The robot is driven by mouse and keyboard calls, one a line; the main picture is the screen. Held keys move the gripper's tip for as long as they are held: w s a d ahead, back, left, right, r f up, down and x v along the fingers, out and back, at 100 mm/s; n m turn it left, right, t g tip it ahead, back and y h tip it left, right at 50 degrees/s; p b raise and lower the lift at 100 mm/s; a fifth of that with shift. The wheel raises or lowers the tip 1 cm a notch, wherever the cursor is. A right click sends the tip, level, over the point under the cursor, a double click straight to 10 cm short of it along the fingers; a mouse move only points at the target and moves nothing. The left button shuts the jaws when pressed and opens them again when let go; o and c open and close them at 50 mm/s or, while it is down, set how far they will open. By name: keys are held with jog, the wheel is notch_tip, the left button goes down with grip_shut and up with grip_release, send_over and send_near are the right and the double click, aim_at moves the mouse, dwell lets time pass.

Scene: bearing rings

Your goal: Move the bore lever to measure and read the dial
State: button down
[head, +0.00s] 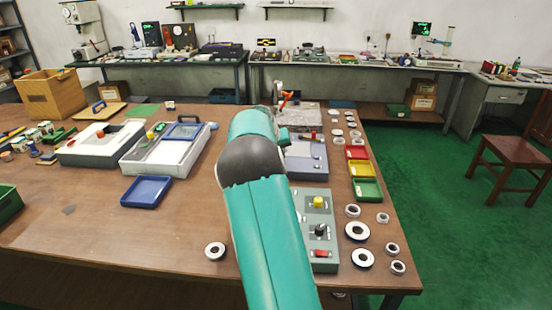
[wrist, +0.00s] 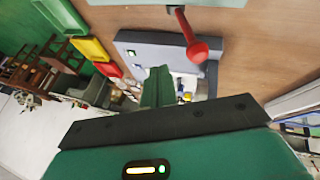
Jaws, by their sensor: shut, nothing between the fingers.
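The lever with a red ball knob (wrist: 197,50) shows in the wrist view, above and right of my fingers. My gripper (wrist: 158,80) has green fingers, shut and empty, apart from the knob in the picture. In the head view a red-orange lever (head: 287,97) stands at the far end of my arm, by a grey stone-like block (head: 308,117). A grey instrument housing (head: 308,160) is partly behind my arm; it seems to be the grey panel (wrist: 135,50) in the wrist view. My arm hides the gripper in the head view. I cannot make out a dial reading.
Yellow (head: 360,169), red (head: 357,153) and green (head: 367,190) trays line the right side. Several bearing rings (head: 357,231) lie near the right edge. A grey control box (head: 322,250) with coloured knobs sits beside my arm. The table's front middle is mostly clear.

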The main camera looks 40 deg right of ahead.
jog(key=w+v, duration=0.1)
jog(key=v, duration=0.8)
jog(key=shift+s+a+r, duration=0.2)
jog(key=shift+s+a, duration=0.05)
jog(key=shift+a, duration=0.25)
jog(key=c, duration=2.1)
grip_release()
